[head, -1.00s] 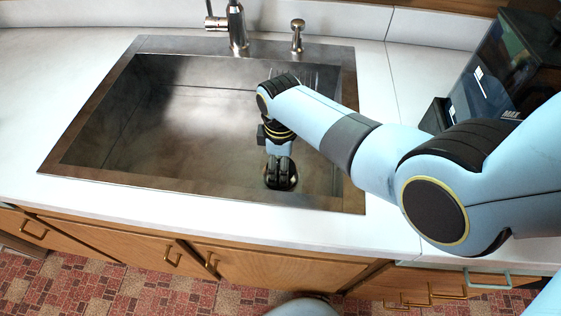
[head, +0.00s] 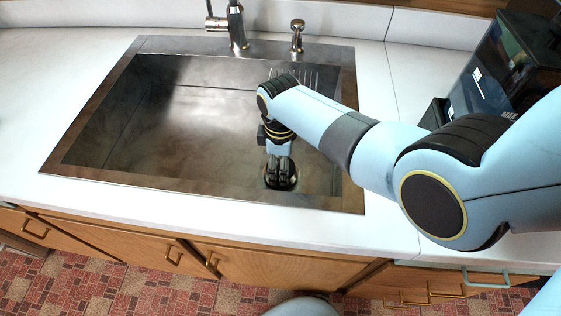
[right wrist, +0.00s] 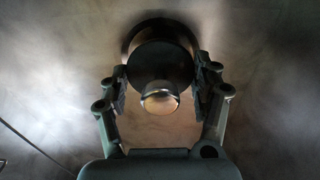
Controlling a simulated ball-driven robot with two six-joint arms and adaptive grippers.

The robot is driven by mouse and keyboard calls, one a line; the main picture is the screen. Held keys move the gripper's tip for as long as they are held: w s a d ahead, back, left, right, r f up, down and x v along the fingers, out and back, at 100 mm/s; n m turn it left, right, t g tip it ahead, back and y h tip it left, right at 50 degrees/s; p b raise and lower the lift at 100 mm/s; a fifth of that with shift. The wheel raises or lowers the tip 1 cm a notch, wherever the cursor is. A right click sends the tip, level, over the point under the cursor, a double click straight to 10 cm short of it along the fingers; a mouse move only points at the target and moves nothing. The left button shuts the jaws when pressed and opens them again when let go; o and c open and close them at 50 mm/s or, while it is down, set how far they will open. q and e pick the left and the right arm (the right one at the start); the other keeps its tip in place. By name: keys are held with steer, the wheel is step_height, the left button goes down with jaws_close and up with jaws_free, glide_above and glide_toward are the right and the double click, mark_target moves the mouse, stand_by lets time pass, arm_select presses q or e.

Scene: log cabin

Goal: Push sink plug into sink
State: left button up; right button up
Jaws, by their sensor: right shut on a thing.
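The metal sink (head: 150,130) is set into the white counter. My right gripper (head: 279,182) reaches down inside it, at the drain (head: 293,182) near the front right of the basin. In the right wrist view my right gripper (right wrist: 163,75) is shut on the sink plug (right wrist: 160,62), a dark disc with a shiny round knob. The drain's metal rim (right wrist: 136,34) shows around the far side of the plug. The plug looks roughly centred over the drain; I cannot tell how deep it sits. In the head view the fingers hide the plug. My left gripper is out of view.
A faucet (head: 237,25) and a small metal dispenser (head: 297,36) stand behind the sink. A dark appliance (head: 490,75) stands on the counter at the right, near my right arm.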

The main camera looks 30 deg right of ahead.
steer(key=shift+f+b, duration=0.8)
steer(key=shift+f, duration=0.3)
steer(key=o, duration=1.3)
steer(key=shift+c, duration=0.2)
steer(key=shift+r, duration=0.15)
step_height(320, 180, up, 12)
steer(key=shift+f, duration=0.1)
